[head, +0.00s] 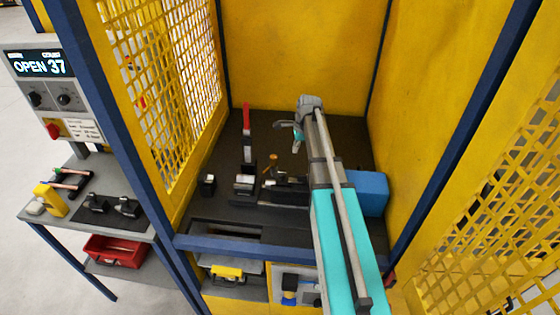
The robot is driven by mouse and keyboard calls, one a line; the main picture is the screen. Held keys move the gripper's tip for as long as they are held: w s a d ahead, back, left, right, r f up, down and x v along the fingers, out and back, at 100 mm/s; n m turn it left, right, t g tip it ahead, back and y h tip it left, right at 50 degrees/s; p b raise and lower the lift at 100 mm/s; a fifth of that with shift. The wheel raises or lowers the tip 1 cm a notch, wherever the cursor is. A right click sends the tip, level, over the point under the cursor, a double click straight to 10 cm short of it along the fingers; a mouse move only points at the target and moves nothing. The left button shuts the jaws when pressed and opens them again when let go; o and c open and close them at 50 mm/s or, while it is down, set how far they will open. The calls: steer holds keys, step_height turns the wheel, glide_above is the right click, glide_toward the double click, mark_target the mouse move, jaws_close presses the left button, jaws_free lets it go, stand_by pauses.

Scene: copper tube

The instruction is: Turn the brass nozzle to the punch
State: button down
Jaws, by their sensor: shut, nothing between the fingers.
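A small brass-coloured piece (273,158), likely the brass nozzle, stands at the dark fixture in the middle of the bench inside the yellow cell. I cannot tell which way it points. Dark tooling blocks (245,184) with a pale top sit just left of it; I cannot make out which part is the punch. My gripper (296,138) is above and right of the brass piece, apart from it, beyond the end of my teal arm. It is shut and empty, and small in view. My arm hides part of the bench's right side.
A red-handled upright lever (246,118) stands behind the fixture. A blue box (371,192) is at the right, close to my arm. A small black block (208,185) sits left. Yellow mesh walls (165,80) and blue posts enclose the bench. A side table with tools and a panel reading "OPEN 37" (40,67) stand outside.

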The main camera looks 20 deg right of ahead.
steer(key=shift+s+d+r+m+p, duration=0.1)
steer(key=shift+s+r+m+p, duration=0.3)
steer(key=shift+r, duration=0.3)
steer(key=shift+f, duration=0.2)
steer(key=b+x, duration=1)
steer(key=shift+w+a+f+b, duration=0.1)
steer(key=shift+w+a+b, duration=0.15)
steer(key=shift+a, duration=0.8)
steer(key=shift+w+a+f+b, duration=0.15)
steer(key=shift+w+a, duration=0.1)
steer(key=shift+a, duration=0.8)
steer(key=shift+w+a, duration=0.15)
steer(key=shift+a, duration=0.75)
